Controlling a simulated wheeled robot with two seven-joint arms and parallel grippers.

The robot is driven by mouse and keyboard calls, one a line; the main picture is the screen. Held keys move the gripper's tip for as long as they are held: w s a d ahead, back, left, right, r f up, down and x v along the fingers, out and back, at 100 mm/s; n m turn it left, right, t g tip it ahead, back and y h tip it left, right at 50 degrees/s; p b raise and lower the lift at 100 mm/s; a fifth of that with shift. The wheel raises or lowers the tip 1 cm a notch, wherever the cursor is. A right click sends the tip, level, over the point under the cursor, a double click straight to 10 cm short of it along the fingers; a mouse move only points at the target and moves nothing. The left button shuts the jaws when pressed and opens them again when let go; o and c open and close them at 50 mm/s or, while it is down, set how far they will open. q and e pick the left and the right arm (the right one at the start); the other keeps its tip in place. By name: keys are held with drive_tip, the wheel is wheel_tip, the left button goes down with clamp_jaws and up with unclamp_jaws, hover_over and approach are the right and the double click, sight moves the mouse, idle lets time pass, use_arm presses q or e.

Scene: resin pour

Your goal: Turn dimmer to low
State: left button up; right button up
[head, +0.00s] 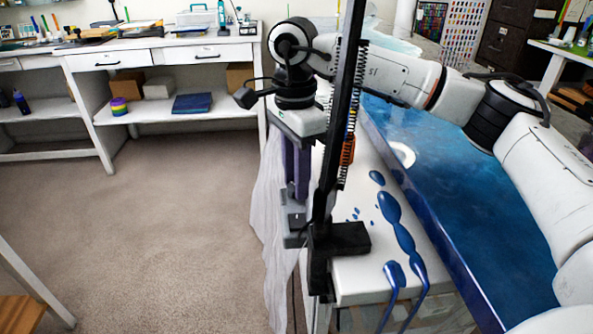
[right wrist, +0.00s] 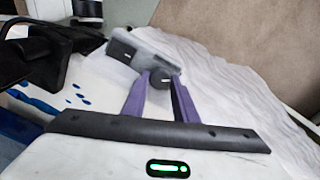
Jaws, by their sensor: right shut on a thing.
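The dimmer is a grey box (head: 293,222) at the left edge of the white table, beside a black upright post. In the right wrist view the grey box (right wrist: 136,52) carries a dark round knob (right wrist: 160,77) with a small pale mark. My right gripper (head: 299,198) reaches down to it. In the right wrist view its two purple fingers (right wrist: 161,88) stand on either side of the knob, shut on it. The post partly hides the gripper in the head view, and the knob's setting cannot be read. My left gripper is not in view.
The tall black post (head: 334,150) and its clamp (head: 345,240) stand close to my right gripper. A blue resin slab (head: 460,190) lies on the table to the right, with blue drips (head: 397,222) beside it. A white cloth (head: 270,215) hangs off the left edge.

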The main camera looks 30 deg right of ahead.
drive_tip(key=shift+r+n, duration=0.1)
drive_tip(key=shift+n, duration=0.8)
drive_tip(key=o, duration=1.1)
drive_tip(key=shift+c, duration=0.2)
wheel_tip(320, 180, up, 10)
drive_tip(key=p, duration=0.1)
drive_tip(key=shift+w, duration=0.2)
drive_tip(key=shift+r, duration=0.1)
